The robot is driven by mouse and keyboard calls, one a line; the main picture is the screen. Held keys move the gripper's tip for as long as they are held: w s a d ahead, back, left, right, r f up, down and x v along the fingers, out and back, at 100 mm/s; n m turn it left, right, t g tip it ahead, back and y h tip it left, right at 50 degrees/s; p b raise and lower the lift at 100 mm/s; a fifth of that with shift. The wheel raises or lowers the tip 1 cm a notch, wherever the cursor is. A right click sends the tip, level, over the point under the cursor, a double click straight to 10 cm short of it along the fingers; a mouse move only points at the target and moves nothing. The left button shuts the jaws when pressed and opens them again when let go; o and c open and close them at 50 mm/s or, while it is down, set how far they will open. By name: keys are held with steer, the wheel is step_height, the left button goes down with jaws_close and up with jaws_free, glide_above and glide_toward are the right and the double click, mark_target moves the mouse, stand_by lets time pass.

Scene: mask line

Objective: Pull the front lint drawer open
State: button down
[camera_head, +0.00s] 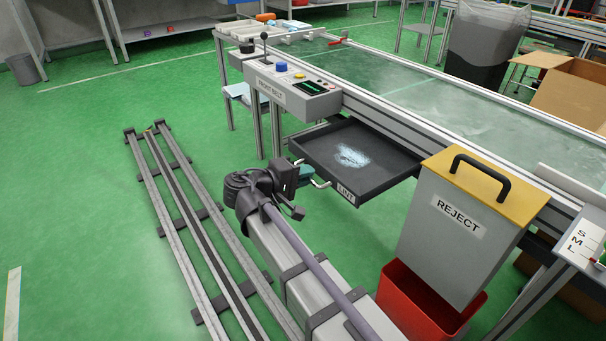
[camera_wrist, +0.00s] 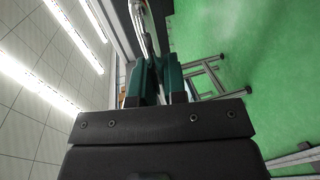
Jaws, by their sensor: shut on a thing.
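The lint drawer (camera_head: 328,168) is a dark tray labelled LINT, standing pulled out from under the front of the conveyor table in the head view. Pale blue-white lint (camera_head: 351,156) lies on its floor. Its metal handle (camera_head: 320,184) is on the front face. My gripper (camera_head: 306,173) is at the handle, with green fingers shut on it. In the wrist view my green fingers (camera_wrist: 156,78) close around the metal bar (camera_wrist: 143,30), which runs away from me at the top. The exact grip point is partly hidden by the fingers.
A grey REJECT bin (camera_head: 455,235) with a yellow lid and a red box (camera_head: 425,305) stand right of the drawer. A control box (camera_head: 295,92) with a lever is above and left. Floor rails (camera_head: 190,215) run along the left. Green floor is clear between rails and table.

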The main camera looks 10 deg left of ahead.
steer(key=c, duration=1.2)
jaws_free()
steer(key=p+v, duration=0.2)
steer(key=v, duration=0.8)
steer(key=shift+s+a, duration=0.25)
steer(key=shift+a, duration=0.1)
